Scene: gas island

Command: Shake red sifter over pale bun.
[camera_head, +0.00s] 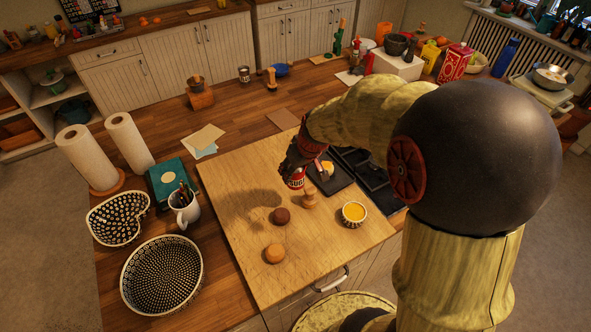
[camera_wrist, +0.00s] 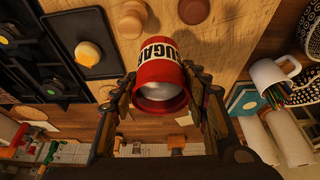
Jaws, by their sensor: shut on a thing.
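The red sifter (camera_wrist: 163,85), with a white SUGAR label, is held between the fingers of my gripper (camera_wrist: 165,100). It also shows in the head view (camera_head: 296,181), above the wooden board and apart from the buns. Its grey, hollow-looking end faces the wrist camera. A tan, lighter bun (camera_head: 274,253) sits on the board towards the front left. A dark brown bun (camera_head: 281,215) sits behind it and shows at the top of the wrist view (camera_wrist: 193,10). I cannot tell for sure which item is the pale bun; a yellow-and-white item (camera_wrist: 88,54) lies on a black tray.
The board (camera_head: 235,185) also bears a small wooden piece (camera_head: 309,201) and a bowl of yellow liquid (camera_head: 354,212). A black hob (camera_head: 372,175) lies to the right. A white mug (camera_head: 186,213), patterned bowls (camera_head: 162,274) and paper rolls (camera_head: 88,157) stand left. The board's left part is clear.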

